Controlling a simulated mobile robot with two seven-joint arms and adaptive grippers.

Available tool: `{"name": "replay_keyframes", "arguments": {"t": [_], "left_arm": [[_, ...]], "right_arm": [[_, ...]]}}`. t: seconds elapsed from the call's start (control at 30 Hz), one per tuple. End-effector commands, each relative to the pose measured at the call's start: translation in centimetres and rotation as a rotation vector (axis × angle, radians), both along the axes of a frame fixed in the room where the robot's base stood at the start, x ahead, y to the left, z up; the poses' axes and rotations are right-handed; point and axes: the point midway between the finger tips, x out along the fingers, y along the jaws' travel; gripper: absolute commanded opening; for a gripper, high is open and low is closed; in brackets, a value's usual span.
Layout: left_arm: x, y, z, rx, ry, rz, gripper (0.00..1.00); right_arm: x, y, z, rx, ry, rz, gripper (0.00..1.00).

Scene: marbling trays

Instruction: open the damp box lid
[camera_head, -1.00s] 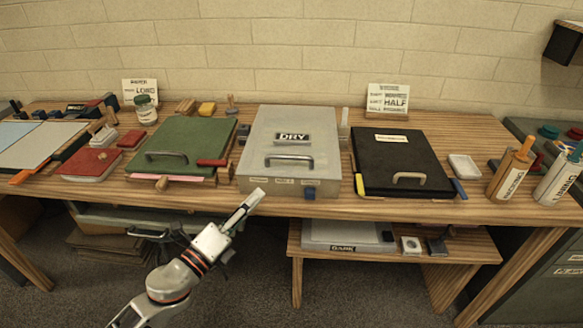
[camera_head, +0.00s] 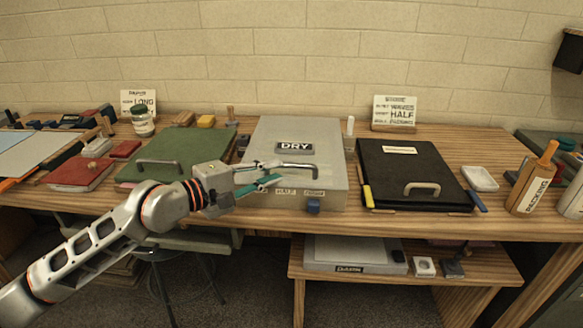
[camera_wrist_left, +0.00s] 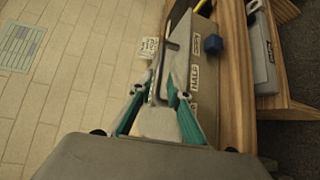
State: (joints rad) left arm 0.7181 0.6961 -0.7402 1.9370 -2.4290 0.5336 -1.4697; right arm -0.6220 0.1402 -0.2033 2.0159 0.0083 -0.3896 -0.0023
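A grey box (camera_head: 325,132) with a flat lid stands mid-table; its label reads DRY. No label reading "damp" is legible. The box's metal bar handle (camera_head: 297,164) is near the lid's front edge. My left gripper (camera_head: 272,173) is at this handle, coming from the left. In the left wrist view the handle (camera_wrist_left: 168,52) runs between the two spread teal fingers (camera_wrist_left: 162,92); contact cannot be told. The gripper hides part of the lid's front. The lid looks shut. My right gripper is not in view.
A black box (camera_head: 405,162) with a handle stands right of the grey box, a green one (camera_head: 175,144) left. A blue block (camera_head: 313,206) is at the grey box's front. A white tray (camera_head: 480,178) lies at right. A lower shelf holds another grey box (camera_head: 350,248).

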Motion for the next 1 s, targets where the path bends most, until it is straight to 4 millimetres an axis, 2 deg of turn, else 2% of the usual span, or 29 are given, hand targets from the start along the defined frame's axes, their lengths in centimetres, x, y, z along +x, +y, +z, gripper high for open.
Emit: {"name": "replay_keyframes", "arguments": {"t": [0.2, 0.4, 0.77, 0.8, 0.87, 1.0], "left_arm": [[2.4, -2.6, -0.4, -0.004, 0.001, -0.001, 0.17], [4.0, -4.2, -0.8, -0.005, 0.002, 0.000, 0.17], [4.5, -4.6, -0.9, -0.004, 0.002, 0.000, 0.17], [4.5, -4.6, -0.9, -0.004, 0.002, 0.000, 0.15], [4.5, -4.6, -0.9, -0.004, 0.002, 0.000, 0.00], [4.5, -4.6, -0.9, -0.004, 0.002, 0.000, 0.00]], "right_arm": [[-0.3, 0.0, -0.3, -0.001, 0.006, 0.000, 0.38], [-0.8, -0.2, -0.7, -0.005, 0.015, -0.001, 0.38], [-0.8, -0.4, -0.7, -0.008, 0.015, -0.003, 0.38], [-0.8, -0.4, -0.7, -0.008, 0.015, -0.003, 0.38], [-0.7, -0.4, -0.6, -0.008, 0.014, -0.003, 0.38], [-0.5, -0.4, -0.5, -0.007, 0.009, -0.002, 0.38]]}}
